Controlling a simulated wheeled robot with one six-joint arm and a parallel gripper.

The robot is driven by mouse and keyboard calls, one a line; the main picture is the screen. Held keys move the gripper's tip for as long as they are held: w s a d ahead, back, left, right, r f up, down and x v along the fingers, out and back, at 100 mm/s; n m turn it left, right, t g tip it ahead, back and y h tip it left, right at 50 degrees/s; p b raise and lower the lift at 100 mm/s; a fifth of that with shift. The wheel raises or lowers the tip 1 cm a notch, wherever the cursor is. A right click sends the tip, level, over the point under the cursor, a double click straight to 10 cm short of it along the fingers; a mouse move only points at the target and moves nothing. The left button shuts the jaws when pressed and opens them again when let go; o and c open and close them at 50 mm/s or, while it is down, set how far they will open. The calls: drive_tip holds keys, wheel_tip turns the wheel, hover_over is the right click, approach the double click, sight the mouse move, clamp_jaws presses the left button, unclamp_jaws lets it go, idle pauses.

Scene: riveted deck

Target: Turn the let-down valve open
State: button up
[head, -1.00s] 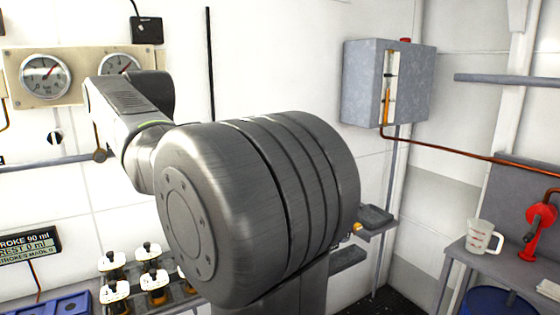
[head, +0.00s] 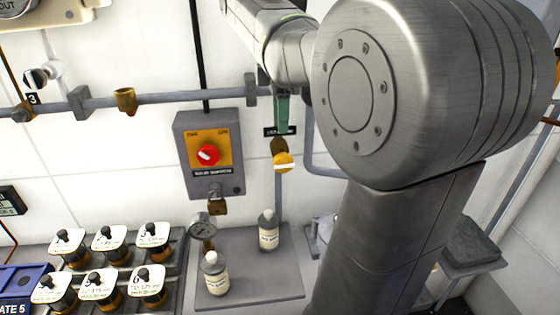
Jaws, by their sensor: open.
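A round yellow knob (head: 283,162) with a pale bar sits on the wall pipework, below a small black label (head: 280,132) and a green upright piece (head: 282,108). It looks like a valve handle, but the label is too small to read, so I cannot confirm it is the let-down valve. Its bar looks about level. My arm crosses the upper right of the head view, close to the right of this knob. My gripper is not in view, so its place relative to the knob does not show.
A grey box (head: 209,183) with a red rotary knob (head: 208,155) hangs left of the yellow knob. Two labelled bottles (head: 268,232) (head: 215,274) and a gauge (head: 203,227) stand on a grey shelf (head: 283,283) below. Several black-knobbed jars (head: 108,238) stand at left.

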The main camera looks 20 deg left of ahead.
sight(283, 154)
drive_tip(key=f, duration=1.1)
drive_tip(key=shift+w+d+f, duration=0.1)
drive_tip(key=shift+w+f, duration=0.2)
drive_tip(key=shift+f, duration=0.1)
drive_tip(key=c, duration=1)
